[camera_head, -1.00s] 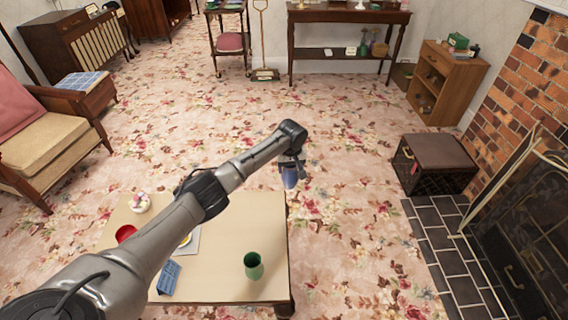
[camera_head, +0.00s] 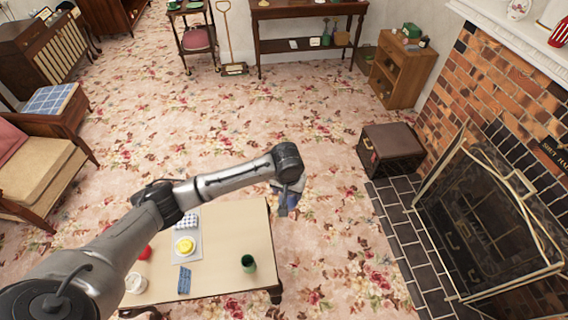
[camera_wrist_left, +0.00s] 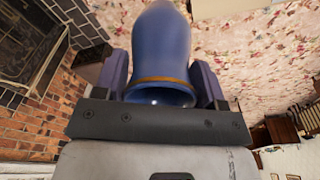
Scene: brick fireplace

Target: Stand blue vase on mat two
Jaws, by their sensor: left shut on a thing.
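The blue vase, with a gold band near its mouth, is held by my left gripper; it fills the upper middle of the left wrist view (camera_wrist_left: 165,45). The two fingers of my left gripper (camera_wrist_left: 160,72) close on the vase's sides. In the head view my left gripper (camera_head: 288,190) hangs beyond the table's right edge, above the carpet, and only a small part of the vase shows. A pale grey mat (camera_head: 195,250) lies on the table under a yellow item; I cannot tell whether it is mat two. My right gripper is not in view.
A low table (camera_head: 230,222) carries a green cup (camera_head: 248,263), a blue item (camera_head: 184,280) and a white bowl (camera_head: 136,283). At the right are a brown-topped box (camera_head: 391,141), the fireplace screen (camera_head: 480,225) and a white mantel (camera_head: 510,42) with vases. Carpet between is open.

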